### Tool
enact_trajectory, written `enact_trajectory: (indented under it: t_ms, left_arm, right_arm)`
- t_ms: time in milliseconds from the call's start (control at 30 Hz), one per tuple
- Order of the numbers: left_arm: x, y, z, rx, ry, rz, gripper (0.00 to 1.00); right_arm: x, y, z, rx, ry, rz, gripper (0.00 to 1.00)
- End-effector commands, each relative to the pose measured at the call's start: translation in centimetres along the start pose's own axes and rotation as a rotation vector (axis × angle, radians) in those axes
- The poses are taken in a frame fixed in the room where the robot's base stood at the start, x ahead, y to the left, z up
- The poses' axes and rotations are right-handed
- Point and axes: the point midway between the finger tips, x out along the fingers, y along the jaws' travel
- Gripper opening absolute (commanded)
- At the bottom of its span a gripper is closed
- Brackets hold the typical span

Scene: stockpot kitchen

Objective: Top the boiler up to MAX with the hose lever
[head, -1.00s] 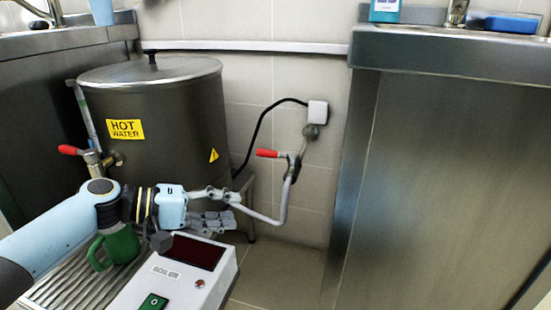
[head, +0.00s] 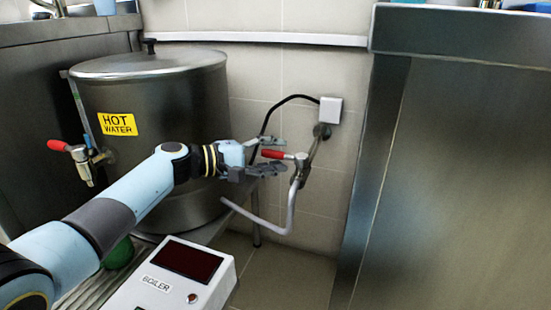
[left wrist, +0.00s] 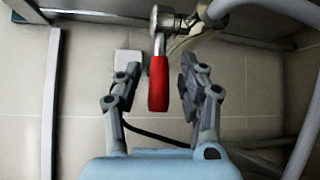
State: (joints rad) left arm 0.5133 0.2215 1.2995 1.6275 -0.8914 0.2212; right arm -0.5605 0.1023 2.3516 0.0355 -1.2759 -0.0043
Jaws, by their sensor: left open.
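The steel boiler (head: 150,120) with a yellow HOT WATER label stands at the left. A sight tube runs up its left side; its water level is too small to read. The red hose lever (head: 273,154) sits on a valve at the wall, with the grey hose (head: 290,208) hanging below it. My left gripper (head: 284,156) is open at the lever. In the left wrist view the red lever (left wrist: 158,84) lies between the spread fingers (left wrist: 157,82), nearer the left one, with no clear contact. My right gripper is not in view.
The white BOILER control box (head: 175,275) with a dark display stands at the front. A green mug (head: 119,253) is partly behind my left arm. A steel counter (head: 455,150) fills the right side.

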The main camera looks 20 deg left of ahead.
Motion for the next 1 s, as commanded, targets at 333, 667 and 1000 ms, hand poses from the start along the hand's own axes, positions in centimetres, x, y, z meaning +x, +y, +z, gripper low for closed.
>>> enact_trajectory:
  t_ms: [333,667,1000]
  left_arm:
    - [0.39,0.05,0.03,0.0,0.0,0.0,0.38]
    - [0.36,0.05,0.03,0.001,0.0,0.0,0.0]
    - [0.36,0.07,0.03,0.0,0.0,0.001,0.0]
  right_arm:
    - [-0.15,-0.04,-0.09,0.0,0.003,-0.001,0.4]
    - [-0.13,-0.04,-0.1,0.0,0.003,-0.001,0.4]
    - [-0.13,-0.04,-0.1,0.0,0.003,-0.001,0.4]
